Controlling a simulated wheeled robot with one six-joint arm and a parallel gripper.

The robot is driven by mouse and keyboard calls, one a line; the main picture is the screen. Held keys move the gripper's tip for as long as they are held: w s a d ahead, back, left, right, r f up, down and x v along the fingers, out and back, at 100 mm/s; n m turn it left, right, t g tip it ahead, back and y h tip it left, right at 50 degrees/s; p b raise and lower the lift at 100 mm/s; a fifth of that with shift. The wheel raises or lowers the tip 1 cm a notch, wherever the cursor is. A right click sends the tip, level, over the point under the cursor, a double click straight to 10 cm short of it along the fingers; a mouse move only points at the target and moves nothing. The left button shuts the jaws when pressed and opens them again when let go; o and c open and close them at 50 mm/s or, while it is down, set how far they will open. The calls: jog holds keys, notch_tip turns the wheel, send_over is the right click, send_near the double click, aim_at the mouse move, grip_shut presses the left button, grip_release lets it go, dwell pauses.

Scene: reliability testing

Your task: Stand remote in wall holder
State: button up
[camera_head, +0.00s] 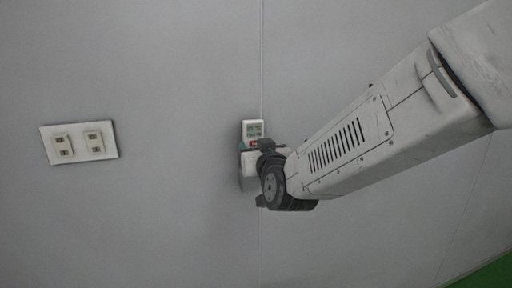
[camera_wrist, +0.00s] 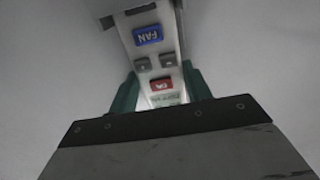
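The white remote (camera_head: 253,129) is upright against the wall in the head view, its display at the top and a red button below. In the wrist view the remote (camera_wrist: 155,65) shows a blue FAN button, two grey buttons and a red button. My gripper (camera_head: 254,146) has its green fingers on both sides of the remote, close against its edges, and appears shut on it (camera_wrist: 160,92). A small pale wall holder (camera_head: 248,168) is below, around the remote's lower part; how deep the remote sits is hidden by my wrist.
A white double wall socket plate (camera_head: 80,142) is on the wall to the left. The grey wall (camera_head: 180,220) around the holder is otherwise bare, with a thin vertical seam behind it. A green floor patch (camera_head: 490,275) shows at the bottom right.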

jog(key=o, duration=0.5)
jog(key=shift+s, duration=0.1)
jog(key=v, duration=0.7)
jog(key=shift+s, duration=0.3)
jog(key=shift+d, duration=0.15)
